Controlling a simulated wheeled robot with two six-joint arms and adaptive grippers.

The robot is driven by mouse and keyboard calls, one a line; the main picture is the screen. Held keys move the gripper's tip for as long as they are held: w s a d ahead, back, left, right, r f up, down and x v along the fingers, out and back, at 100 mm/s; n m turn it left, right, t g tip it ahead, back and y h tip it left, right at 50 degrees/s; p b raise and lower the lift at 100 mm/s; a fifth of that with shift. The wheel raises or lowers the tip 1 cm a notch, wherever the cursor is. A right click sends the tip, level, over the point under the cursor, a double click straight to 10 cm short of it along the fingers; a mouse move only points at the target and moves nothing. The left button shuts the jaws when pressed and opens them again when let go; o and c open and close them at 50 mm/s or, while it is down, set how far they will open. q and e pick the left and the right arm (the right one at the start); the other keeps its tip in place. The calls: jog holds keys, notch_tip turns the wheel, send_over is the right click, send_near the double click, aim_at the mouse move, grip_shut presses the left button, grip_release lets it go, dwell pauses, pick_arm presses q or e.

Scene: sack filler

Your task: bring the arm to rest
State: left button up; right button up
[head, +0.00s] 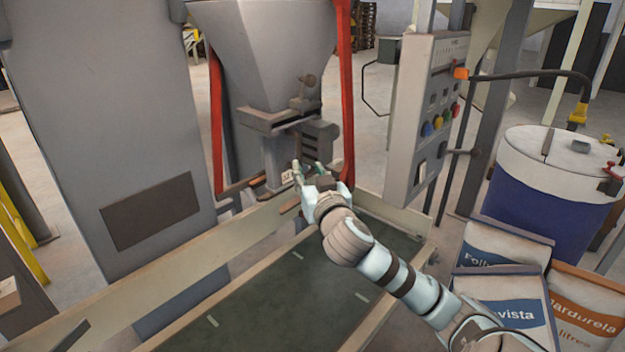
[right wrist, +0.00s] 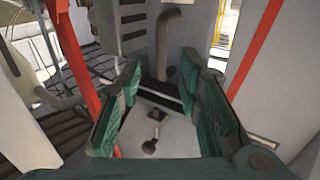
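My right arm reaches in from the lower right in the head view. Its gripper (head: 299,176) is in front of the filler spout below the grey hopper (head: 262,50). In the right wrist view the green fingers of my right gripper (right wrist: 160,110) stand apart with nothing between them. Beyond them lie a grey metal surface with a small dark knob (right wrist: 150,146) and a curved grey pipe (right wrist: 168,45). I cannot tell whether the fingers touch the machine. My left gripper is in neither view.
A conveyor belt (head: 290,290) with pale side rails runs below my right arm. A control panel (head: 425,115) with coloured buttons stands right of the spout. Filled sacks (head: 500,300) and a blue drum (head: 545,190) are at the right. Red posts (head: 347,90) flank the hopper.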

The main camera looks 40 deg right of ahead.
jog(key=shift+v, duration=1.4)
